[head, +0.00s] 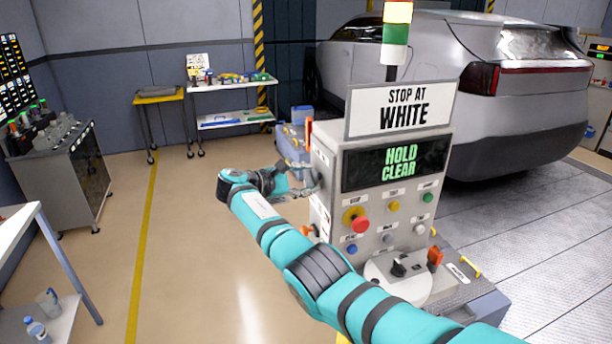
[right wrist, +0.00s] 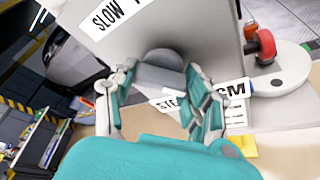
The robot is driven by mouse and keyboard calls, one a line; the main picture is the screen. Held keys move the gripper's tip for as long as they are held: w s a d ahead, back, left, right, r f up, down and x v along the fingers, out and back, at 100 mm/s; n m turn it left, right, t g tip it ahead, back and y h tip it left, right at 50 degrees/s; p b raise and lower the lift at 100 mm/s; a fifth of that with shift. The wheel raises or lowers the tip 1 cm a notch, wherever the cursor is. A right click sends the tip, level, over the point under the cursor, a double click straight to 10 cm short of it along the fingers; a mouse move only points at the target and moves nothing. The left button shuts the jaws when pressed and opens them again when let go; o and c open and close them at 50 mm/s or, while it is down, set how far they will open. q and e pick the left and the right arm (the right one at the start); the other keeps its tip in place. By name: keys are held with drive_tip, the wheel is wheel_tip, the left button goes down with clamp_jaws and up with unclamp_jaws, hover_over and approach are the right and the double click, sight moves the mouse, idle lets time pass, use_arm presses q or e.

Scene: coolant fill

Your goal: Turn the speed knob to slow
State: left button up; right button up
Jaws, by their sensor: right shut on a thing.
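The control machine (head: 330,165) stands right of centre in the head view. Its speed knob (right wrist: 163,70) shows in the right wrist view as a grey round knob on the side panel. A "SLOW" label (right wrist: 112,14) is at the upper left of the knob, and a partly covered label (right wrist: 170,103) starting "STEA" is below it. My right gripper (head: 308,183) is at the machine's left side; in the wrist view its fingers (right wrist: 157,88) are shut around the knob. The knob's pointer is not visible. My left gripper is out of view.
The machine's screen (head: 396,163) reads "HOLD CLEAR", under a "STOP AT WHITE" sign (head: 400,108). A red button (head: 360,224) and several coloured buttons are on its front. A grey car (head: 450,90) stands behind. The floor (head: 190,220) to the left is clear.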

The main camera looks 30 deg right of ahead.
drive_tip(key=shift+f+n, duration=0.1)
drive_tip(key=shift+n, duration=0.2)
idle(0.4)
drive_tip(key=o, duration=1.2)
drive_tip(key=v, duration=1.2)
drive_tip(key=shift+w, duration=0.15)
